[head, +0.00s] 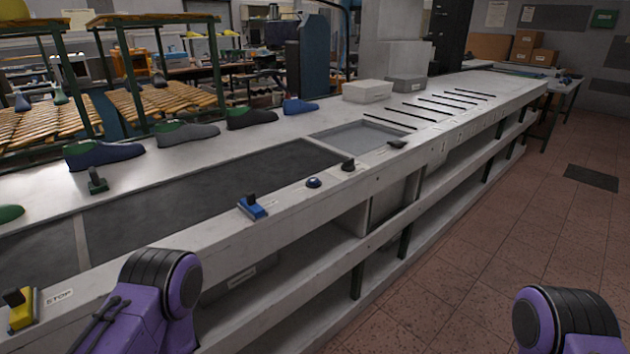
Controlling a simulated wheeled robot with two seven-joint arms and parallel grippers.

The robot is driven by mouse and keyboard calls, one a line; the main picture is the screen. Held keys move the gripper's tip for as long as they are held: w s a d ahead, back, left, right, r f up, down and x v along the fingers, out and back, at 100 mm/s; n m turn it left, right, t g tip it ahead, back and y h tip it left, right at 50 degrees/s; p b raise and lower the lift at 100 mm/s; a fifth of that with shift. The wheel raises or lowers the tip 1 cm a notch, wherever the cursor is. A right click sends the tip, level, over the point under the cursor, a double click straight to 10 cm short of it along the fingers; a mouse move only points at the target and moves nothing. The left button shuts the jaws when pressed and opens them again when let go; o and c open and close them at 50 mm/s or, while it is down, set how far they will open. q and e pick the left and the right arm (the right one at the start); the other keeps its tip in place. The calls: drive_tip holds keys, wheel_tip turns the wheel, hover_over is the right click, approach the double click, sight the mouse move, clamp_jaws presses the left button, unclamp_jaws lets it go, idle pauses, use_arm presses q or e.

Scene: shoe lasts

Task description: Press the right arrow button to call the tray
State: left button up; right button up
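Several controls sit along the front edge of the long grey bench (300,205). They are a blue switch block with a black lever (253,208), a round dark blue button (313,183) and a small black knob (348,165). A yellow block with a black top (21,308) is at the lower left, beside a STOP label (59,296). I cannot make out an arrow on any control. A grey, shallow tray-like recess (362,135) lies in the bench top. Purple and black parts of my arms show at the bottom; neither gripper is visible.
A dark belt (220,195) runs along the bench top. Blue (104,154), grey (187,134) and other shoe lasts stand along its far side. Pale boxes (367,91) are farther back. Tiled floor (500,240) at right is mostly clear.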

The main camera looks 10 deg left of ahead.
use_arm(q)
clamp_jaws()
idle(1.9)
